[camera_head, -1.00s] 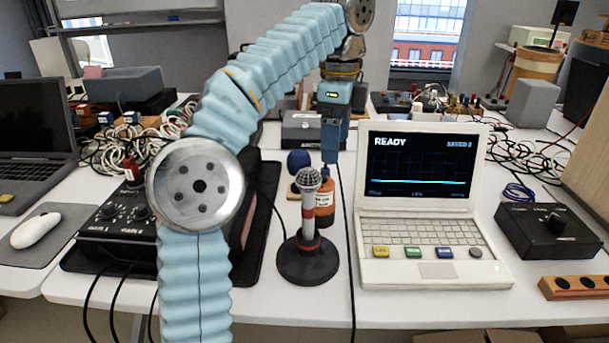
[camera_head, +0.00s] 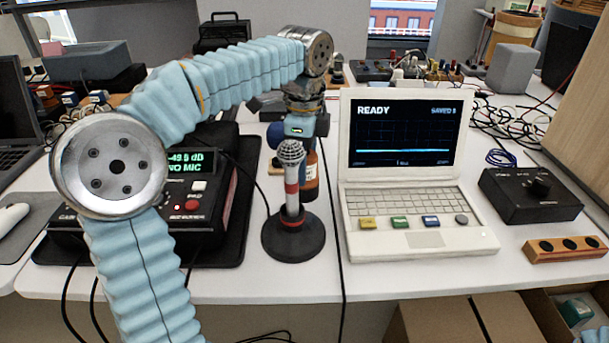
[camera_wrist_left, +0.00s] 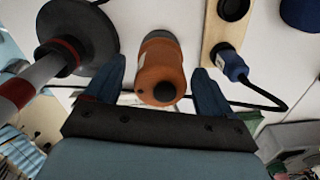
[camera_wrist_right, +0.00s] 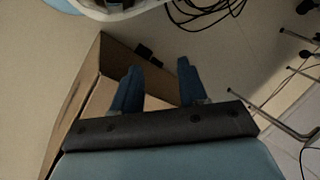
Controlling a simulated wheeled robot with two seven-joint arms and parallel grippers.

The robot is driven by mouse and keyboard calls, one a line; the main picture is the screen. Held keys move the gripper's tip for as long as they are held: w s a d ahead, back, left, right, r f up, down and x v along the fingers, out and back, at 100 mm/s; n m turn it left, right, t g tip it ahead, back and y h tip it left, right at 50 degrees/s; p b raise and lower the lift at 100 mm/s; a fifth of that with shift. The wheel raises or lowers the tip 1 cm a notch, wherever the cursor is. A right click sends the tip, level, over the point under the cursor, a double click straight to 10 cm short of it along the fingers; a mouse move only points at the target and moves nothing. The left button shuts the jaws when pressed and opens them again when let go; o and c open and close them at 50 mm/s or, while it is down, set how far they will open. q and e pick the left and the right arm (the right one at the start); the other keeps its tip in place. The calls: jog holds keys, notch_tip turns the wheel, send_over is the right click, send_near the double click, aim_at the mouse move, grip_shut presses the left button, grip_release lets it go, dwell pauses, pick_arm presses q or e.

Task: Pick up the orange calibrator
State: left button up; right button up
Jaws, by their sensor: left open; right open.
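The orange calibrator (camera_head: 310,184) stands upright on the white table, partly hidden behind the microphone (camera_head: 290,190) on its round black stand. My left gripper (camera_head: 305,148) is above the calibrator, pointing down. In the left wrist view the calibrator (camera_wrist_left: 160,77) appears between the two open fingers of my left gripper (camera_wrist_left: 158,78), with a gap on each side. The fingers are not closed on it. My right gripper (camera_wrist_right: 160,82) is open and empty, and shows only in its own wrist view.
The microphone stand (camera_wrist_left: 78,42) is close beside the left gripper. A white laptop (camera_head: 420,235) stands to the right, and a black meter box (camera_head: 185,215) to the left. A wooden strip with a blue plug (camera_wrist_left: 231,64) lies near the calibrator. My right gripper is over a cardboard box (camera_wrist_right: 92,92).

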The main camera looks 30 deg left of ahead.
pick_arm(q)
jog(key=shift+f, duration=0.95)
jog(key=c, duration=1.1)
jog(key=shift+c, duration=0.4)
jog(key=shift+w+r, duration=0.1)
jog(key=shift+r, duration=0.1)
